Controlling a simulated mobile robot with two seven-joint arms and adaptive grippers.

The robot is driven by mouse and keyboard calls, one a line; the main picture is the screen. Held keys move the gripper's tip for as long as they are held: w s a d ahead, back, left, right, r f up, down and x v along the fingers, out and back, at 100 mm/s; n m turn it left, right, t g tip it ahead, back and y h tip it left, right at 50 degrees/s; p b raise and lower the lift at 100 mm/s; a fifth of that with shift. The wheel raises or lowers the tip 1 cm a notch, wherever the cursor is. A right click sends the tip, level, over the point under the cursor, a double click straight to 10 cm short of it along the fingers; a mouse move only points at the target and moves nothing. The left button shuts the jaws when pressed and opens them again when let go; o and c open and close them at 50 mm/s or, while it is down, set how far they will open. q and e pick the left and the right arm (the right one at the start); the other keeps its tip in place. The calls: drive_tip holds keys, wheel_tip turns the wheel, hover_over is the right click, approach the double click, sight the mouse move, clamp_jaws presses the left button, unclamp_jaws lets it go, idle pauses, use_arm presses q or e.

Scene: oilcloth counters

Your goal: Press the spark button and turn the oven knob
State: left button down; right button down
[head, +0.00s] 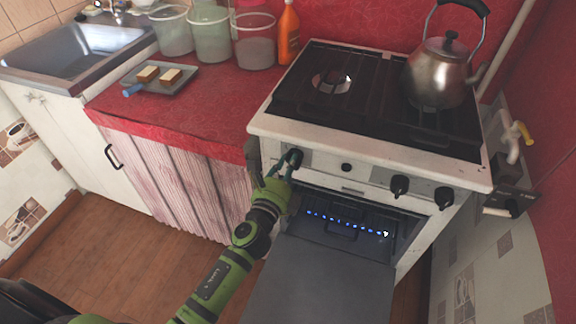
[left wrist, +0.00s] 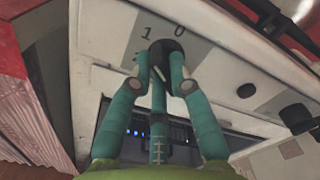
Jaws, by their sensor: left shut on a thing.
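The white stove (head: 380,150) stands at the right with its oven door (head: 320,283) hanging open. A row of small blue flames (head: 345,223) shows inside the oven. The black oven knob (left wrist: 167,46) is at the left end of the front panel, on a grey plate marked 1 and 0. My left gripper (head: 285,166) is shut on this knob, its teal fingers on both sides of it in the left wrist view (left wrist: 160,75). The fingers partly hide the knob. The small black spark button (head: 346,167) is to the right, apart from the gripper, and shows in the wrist view (left wrist: 246,90). My right gripper is out of view.
Two more black knobs (head: 399,186) (head: 444,198) are further right on the panel. A kettle (head: 440,75) stands on the hob. The red counter (head: 190,113) to the left holds a tray (head: 178,88), containers and an orange bottle (head: 288,35).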

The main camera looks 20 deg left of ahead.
use_arm(q)
drive_tip(key=shift+d+f+n+p, duration=0.15)
drive_tip(key=shift+n+p, duration=0.75)
drive_tip(key=shift+n, duration=3.35)
drive_tip(key=shift+d+r+n+p, duration=0.15)
drive_tip(key=shift+n+p, duration=0.7)
drive_tip(key=shift+n, duration=3.35)
drive_tip(key=shift+d+f+n+p, duration=0.2)
drive_tip(key=shift+n+p, duration=0.7)
drive_tip(key=shift+n, duration=3.35)
drive_tip(key=c, duration=1.1)
unclamp_jaws()
drive_tip(key=shift+c, duration=0.2)
